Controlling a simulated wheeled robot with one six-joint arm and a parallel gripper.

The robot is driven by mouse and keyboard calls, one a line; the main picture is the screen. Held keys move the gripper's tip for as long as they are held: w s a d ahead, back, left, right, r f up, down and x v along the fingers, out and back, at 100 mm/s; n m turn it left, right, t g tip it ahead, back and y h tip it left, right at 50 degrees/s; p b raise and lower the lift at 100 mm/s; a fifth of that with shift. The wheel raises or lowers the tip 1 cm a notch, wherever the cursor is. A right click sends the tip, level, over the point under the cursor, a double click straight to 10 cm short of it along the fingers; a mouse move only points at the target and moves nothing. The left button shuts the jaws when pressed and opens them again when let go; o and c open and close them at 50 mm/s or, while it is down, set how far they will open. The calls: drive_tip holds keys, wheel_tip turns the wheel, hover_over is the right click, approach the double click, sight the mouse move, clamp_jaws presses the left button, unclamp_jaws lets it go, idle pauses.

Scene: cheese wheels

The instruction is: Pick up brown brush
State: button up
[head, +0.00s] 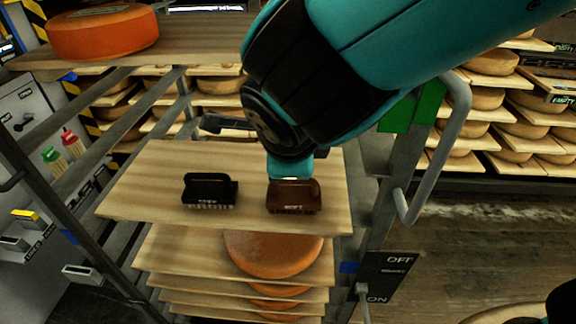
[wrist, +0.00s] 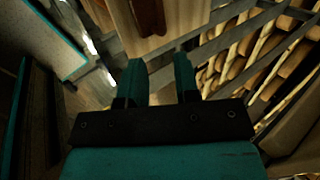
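The brown brush (head: 293,196) stands on the right part of a wooden board (head: 140,199), bristles down. It also shows at the top edge of the wrist view (wrist: 150,16), partly cut off, beyond my fingertips. My gripper (wrist: 160,68) is open, with its two teal fingers apart and nothing between them. In the head view my gripper (head: 290,166) shows just above and behind the brown brush, its fingers partly hidden by my arm. I cannot tell the exact gap to the brush. A black brush (head: 210,190) stands to the left on the same board.
An orange cheese wheel (head: 103,32) sits on an upper shelf at left. Another cheese wheel (head: 272,254) lies on a board below the brushes. Rack posts and a grey handle (head: 440,160) stand at right. Open floor (head: 500,250) lies at lower right.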

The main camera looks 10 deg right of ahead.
drive_tip(key=p, duration=0.1)
approach(294, 192)
drive_tip(key=w, duration=0.2)
drive_tip(key=shift+p+x, duration=0.8)
drive_tip(key=shift+x, duration=1.95)
clamp_jaws()
